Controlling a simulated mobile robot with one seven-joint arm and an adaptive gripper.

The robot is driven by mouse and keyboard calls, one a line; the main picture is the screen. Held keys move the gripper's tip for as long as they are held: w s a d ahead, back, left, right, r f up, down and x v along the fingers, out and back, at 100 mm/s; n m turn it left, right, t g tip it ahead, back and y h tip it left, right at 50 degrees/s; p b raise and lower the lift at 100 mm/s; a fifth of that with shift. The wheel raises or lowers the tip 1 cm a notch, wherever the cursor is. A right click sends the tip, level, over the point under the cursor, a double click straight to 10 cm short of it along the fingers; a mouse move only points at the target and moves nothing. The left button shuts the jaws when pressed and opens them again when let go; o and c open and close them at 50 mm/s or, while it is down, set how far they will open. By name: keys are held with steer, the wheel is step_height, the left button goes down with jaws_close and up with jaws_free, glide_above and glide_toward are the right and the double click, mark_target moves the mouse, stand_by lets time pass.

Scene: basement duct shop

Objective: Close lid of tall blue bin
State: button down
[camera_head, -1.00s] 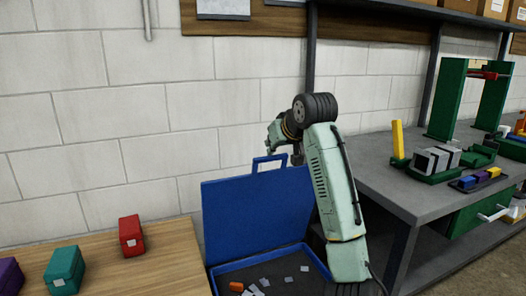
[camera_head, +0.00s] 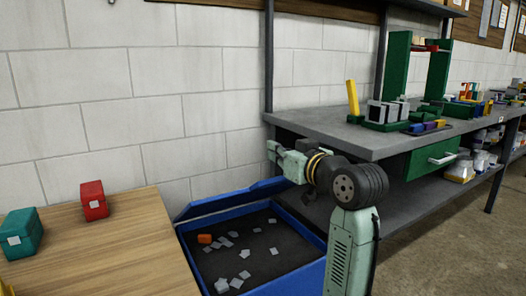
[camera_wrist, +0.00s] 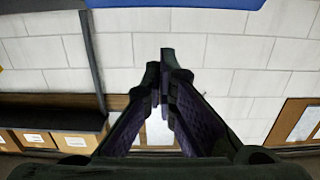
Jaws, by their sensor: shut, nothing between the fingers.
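The tall blue bin (camera_head: 297,274) stands open on the floor. Its dark interior holds an orange piece and several pale scraps. Its blue lid (camera_head: 222,203) shows only as a thin strip along the back rim, seen nearly edge-on, so its exact tilt is unclear. The lid's handle is not visible. My gripper (camera_head: 272,152) is above the lid's right end, in front of the wall; whether it touches the lid cannot be told. In the wrist view the gripper's fingers (camera_wrist: 167,62) are together and empty. A blue surface, perhaps the lid, crosses that view's top edge.
A wooden table (camera_head: 110,250) with a red box (camera_head: 93,201) and a teal box (camera_head: 21,233) stands left of the bin. A grey workbench (camera_head: 325,122) with a green drawer (camera_head: 432,158) stands close on the right. The block wall is right behind.

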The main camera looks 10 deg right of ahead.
steer(key=s+d+f+t+b, duration=0.1)
steer(key=s+f+t+b, duration=0.1)
steer(key=s+f+b, duration=0.2)
steer(key=s+d+f+t+y+b, duration=0.1)
steer(key=s+f+b, duration=0.4)
steer(key=f+b, duration=0.5)
steer(key=shift+d+f+t, duration=0.15)
steer(key=shift+d+t, duration=0.3)
steer(key=shift+t, duration=0.15)
steer(key=shift+s, duration=0.1)
